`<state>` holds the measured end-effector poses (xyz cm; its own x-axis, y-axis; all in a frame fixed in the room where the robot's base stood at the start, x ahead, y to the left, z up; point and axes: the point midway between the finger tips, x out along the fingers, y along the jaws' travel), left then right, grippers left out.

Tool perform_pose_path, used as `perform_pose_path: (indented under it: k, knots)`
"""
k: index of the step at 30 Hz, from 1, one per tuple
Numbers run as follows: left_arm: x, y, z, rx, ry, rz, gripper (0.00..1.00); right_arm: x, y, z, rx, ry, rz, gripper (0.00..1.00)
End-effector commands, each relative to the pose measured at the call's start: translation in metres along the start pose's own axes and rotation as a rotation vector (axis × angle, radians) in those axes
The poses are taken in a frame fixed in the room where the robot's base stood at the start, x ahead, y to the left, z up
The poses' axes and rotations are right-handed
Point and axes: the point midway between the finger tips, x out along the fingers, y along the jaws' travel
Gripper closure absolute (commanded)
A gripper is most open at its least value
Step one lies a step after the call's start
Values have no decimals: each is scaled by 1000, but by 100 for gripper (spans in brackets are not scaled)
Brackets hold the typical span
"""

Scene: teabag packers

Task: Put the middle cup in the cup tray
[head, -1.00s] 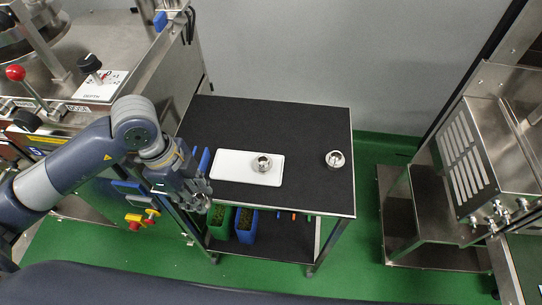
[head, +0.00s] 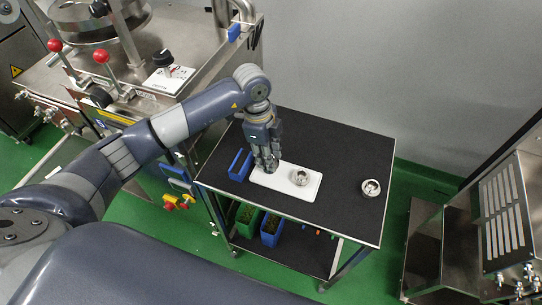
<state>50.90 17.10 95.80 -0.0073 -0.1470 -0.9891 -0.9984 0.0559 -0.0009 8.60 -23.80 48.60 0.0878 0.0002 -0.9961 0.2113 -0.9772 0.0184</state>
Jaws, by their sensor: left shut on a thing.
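The white cup tray (head: 311,196) lies on the black table top. One metal cup (head: 300,177) stands in its right part. Another metal cup (head: 371,187) stands on the bare table to the right of the tray. My left gripper (head: 270,169) points down over the left end of the tray. It is shut on a metal cup, which the fingers mostly hide, so I cannot tell whether that cup touches the tray. My right gripper is not in view.
A blue holder (head: 239,166) sits on the table just left of the tray. Blue and green bins (head: 270,228) stand on the lower shelf. Steel machines stand at the left and right. The table top (head: 330,140) behind the tray is clear.

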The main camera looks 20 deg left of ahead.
Motion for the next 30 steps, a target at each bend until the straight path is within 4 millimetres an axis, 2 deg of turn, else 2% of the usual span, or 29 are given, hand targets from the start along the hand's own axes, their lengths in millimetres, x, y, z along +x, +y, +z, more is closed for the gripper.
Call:
perform_pose_path:
  k: [6, 12, 25, 26, 28, 30]
  knots:
    - [0, -12, -3, 0, 1, 0, 98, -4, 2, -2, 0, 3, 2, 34]
    - [28, -11, 1, 0, 0, 4, 98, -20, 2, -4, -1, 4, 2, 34]
    - [40, -12, 3, 1, 0, 0, 98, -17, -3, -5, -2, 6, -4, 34]
    - [40, -12, 3, 1, 0, 0, 67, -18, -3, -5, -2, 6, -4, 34]
    - [39, -12, 3, 1, 0, 0, 52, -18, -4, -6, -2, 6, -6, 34]
    - [39, -12, 3, 1, 0, 0, 52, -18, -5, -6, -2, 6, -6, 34]
